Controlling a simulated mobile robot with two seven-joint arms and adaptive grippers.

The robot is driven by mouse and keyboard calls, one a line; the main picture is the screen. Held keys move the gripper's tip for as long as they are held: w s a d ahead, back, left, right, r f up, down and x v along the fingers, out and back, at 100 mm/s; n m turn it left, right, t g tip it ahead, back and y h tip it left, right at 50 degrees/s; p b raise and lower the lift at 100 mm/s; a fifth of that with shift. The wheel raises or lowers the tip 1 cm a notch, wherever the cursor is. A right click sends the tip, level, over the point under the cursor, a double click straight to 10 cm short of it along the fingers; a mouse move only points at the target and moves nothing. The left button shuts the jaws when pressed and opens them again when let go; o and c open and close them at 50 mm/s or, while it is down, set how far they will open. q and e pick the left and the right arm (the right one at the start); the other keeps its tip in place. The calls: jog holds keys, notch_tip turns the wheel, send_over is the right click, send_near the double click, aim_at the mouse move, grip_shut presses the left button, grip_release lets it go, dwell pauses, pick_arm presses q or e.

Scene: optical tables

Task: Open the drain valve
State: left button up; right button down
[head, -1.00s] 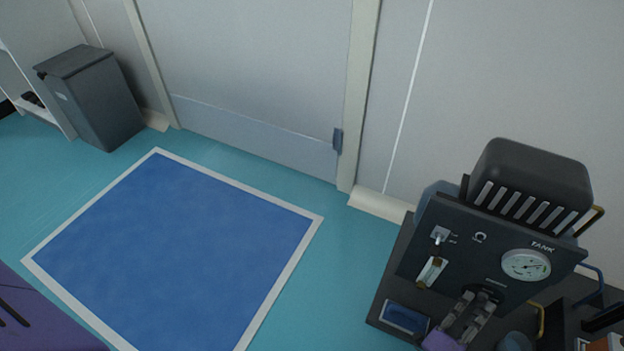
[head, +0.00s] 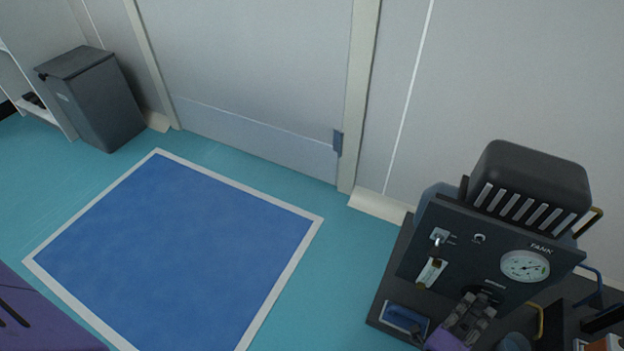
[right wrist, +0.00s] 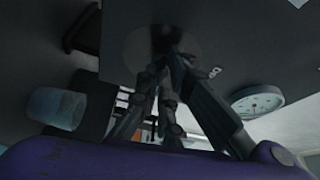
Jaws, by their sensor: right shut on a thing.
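The dark machine's front panel (head: 462,249) carries a round white gauge marked TANK (head: 525,266), which also shows in the right wrist view (right wrist: 257,101). A round dark plate (head: 487,292) lies on the panel below the gauge. My right gripper (head: 478,304) is at this plate, its fingers shut on a small dark part there, which I take to be the drain valve's handle. In the right wrist view the fingers (right wrist: 168,62) meet in front of the plate and hide most of that part. My left gripper is not in view.
The panel also has a toggle switch (head: 439,238), a small sight glass (head: 431,272) and a knob (head: 479,239). A blue tray (head: 404,318) lies left of the gripper. A clear cup (right wrist: 57,107) stands nearby in the wrist view. The blue floor mat (head: 180,250) is clear.

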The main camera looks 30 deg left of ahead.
jog(key=shift+r+m+g+p, duration=0.1)
jog(key=shift+m+g+p, duration=0.3)
jog(key=shift+m, duration=0.7)
jog(key=c, duration=1.9)
grip_release()
